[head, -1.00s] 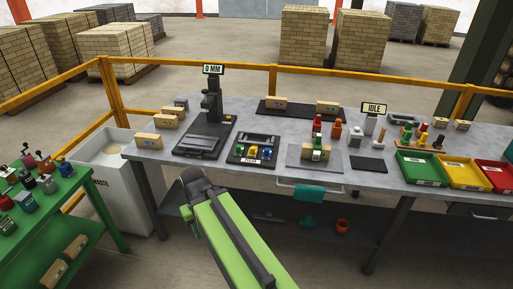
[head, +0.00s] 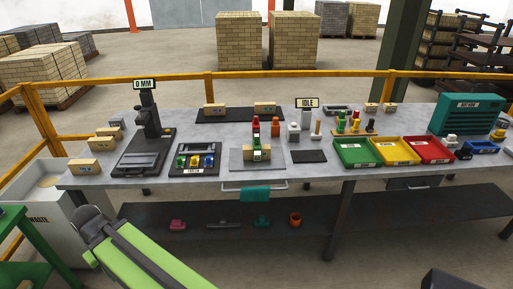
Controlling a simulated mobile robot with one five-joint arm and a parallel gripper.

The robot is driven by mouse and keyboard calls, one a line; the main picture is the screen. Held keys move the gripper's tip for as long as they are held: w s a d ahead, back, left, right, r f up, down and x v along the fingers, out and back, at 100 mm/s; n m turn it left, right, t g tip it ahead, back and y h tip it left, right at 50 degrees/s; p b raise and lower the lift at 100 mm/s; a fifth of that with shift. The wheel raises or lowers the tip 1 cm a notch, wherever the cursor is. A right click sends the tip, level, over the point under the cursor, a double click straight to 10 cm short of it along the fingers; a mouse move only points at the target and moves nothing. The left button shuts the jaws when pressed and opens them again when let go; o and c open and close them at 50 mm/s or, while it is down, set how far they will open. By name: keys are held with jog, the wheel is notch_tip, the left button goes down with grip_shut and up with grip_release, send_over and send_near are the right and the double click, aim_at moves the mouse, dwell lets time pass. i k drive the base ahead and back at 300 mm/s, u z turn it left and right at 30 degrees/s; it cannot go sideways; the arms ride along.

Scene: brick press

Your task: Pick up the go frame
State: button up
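No part in the head view can be surely read as the go frame; labels are too small to read. Candidates are a green piece on a brick (head: 257,153) on the grey plate at the bench's middle, and a dark tray (head: 195,170) holding small blue, green and yellow pieces. A red-topped green piece (head: 256,127) stands just behind the brick. My green arm link shows at lower left, its dark end short of the bench. My gripper's fingers are not in view.
The press (head: 148,120) reads 0 MM; a sign (head: 307,102) reads IDLE. Green (head: 357,163), yellow (head: 394,162) and red (head: 427,160) bins stand on the right. A waste bin (head: 38,220) is at left. A drawer handle and teal cloth (head: 255,194) hang at the front edge.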

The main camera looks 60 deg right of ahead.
aim_at(255, 142)
jog(key=i, duration=0.85)
jog(key=u, duration=0.05)
